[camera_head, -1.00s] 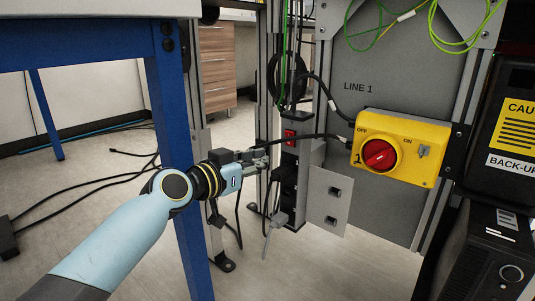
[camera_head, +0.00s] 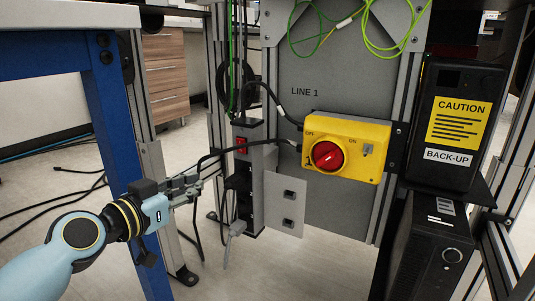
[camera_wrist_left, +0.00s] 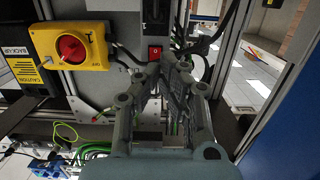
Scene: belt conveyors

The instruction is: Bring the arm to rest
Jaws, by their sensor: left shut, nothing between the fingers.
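My left arm comes in from the lower left in the head view, light blue with a black and yellow ring at the wrist. In the left wrist view the gripper's fingers (camera_wrist_left: 160,72) meet just below the red rocker switch (camera_wrist_left: 155,52). I cannot tell from these views whether they touch anything. My right gripper is in neither view.
A yellow switch box (camera_head: 346,146) with a red rotary knob is on the grey LINE 1 panel (camera_head: 325,90). A black back-up unit (camera_head: 445,125) stands at right above a black computer case (camera_head: 425,250). A blue table leg (camera_head: 118,150) and black cables (camera_head: 65,205) are at left.

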